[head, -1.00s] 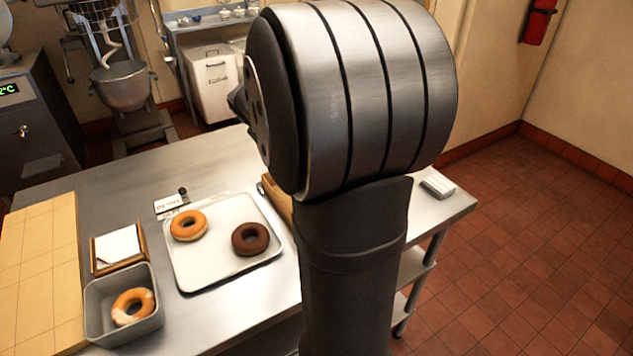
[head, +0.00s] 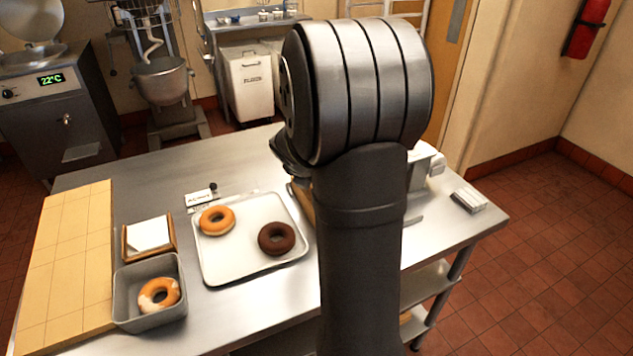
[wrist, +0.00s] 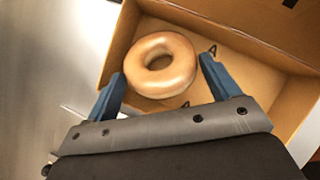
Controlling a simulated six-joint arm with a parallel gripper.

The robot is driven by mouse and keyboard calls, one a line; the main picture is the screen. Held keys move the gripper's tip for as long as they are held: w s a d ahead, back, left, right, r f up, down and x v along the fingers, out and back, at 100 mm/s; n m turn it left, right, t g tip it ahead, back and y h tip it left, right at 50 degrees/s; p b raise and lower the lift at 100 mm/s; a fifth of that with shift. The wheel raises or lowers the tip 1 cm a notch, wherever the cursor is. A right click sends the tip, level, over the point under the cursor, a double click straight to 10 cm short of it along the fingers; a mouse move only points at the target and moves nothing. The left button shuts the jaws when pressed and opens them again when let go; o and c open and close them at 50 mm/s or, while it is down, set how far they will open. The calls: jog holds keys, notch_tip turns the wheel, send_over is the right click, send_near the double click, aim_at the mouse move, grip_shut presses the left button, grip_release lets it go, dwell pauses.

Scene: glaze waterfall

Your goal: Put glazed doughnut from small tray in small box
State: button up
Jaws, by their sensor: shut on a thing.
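A glazed doughnut (wrist: 160,65), pale golden and ring-shaped, is between the blue fingers of my gripper (wrist: 162,68) in the wrist view. My gripper is shut on it. The doughnut is over or inside an open brown cardboard box (wrist: 220,22); I cannot tell whether it touches the floor of the box. In the head view my arm hides the gripper, the held doughnut and most of the box. A small grey metal tray (head: 122,295) at the front left holds another doughnut (head: 159,294), orange-brown with pale glaze patches.
A white tray (head: 225,274) carries a plain golden doughnut (head: 216,221) and a chocolate doughnut (head: 277,239). A wooden holder with white paper (head: 148,234), a tiled board (head: 62,265) and a small sign (head: 200,199) stand left. A white packet (head: 468,200) lies right.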

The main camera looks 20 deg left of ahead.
jog(key=shift+f, duration=0.2)
jog(key=o, duration=0.9)
jog(key=shift+r, duration=0.1)
jog(key=shift+r, duration=0.15)
jog(key=d+v, duration=0.1)
jog(key=v, duration=1.1)
jog(key=shift+a, duration=0.45)
